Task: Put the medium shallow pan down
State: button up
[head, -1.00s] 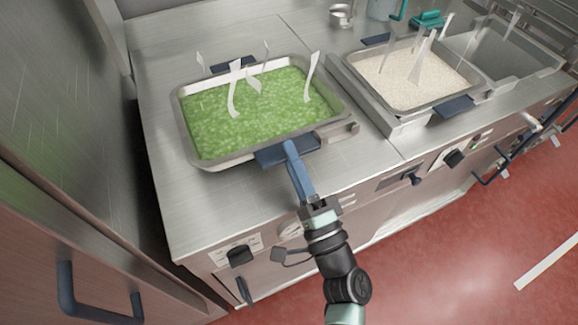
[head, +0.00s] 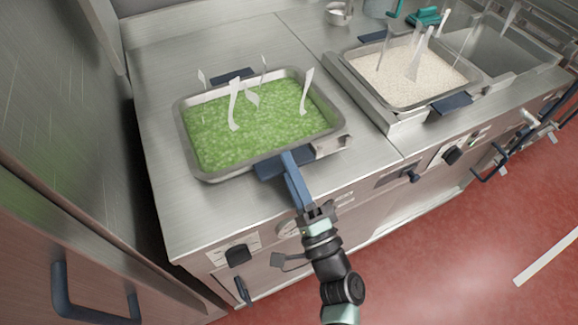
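The medium shallow pan (head: 190,160) is a wide rectangular metal tray filled with green, grainy contents. It is at or just above the left part of the steel counter, level or nearly so; I cannot tell whether its base touches. White curved strips rise from the contents. A dark blue flat handle (head: 270,167) is on its near side and another (head: 232,75) on its far side. My gripper (head: 288,160) reaches from the front, its long blue fingers together at the near handle. The fingers look shut on that handle, though the exact contact is small in the view.
A second metal pan (head: 378,98) with pale grains stands to the right on a raised steel frame (head: 405,122). A sink (head: 500,50) is farther right. A tall steel cabinet (head: 60,130) borders the left. Bare counter (head: 210,215) lies in front of the green pan.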

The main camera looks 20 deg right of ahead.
jog(key=shift+s+r, duration=0.1)
jog(key=b+v, duration=0.2)
jog(key=v, duration=1)
jog(key=shift+b, duration=0.35)
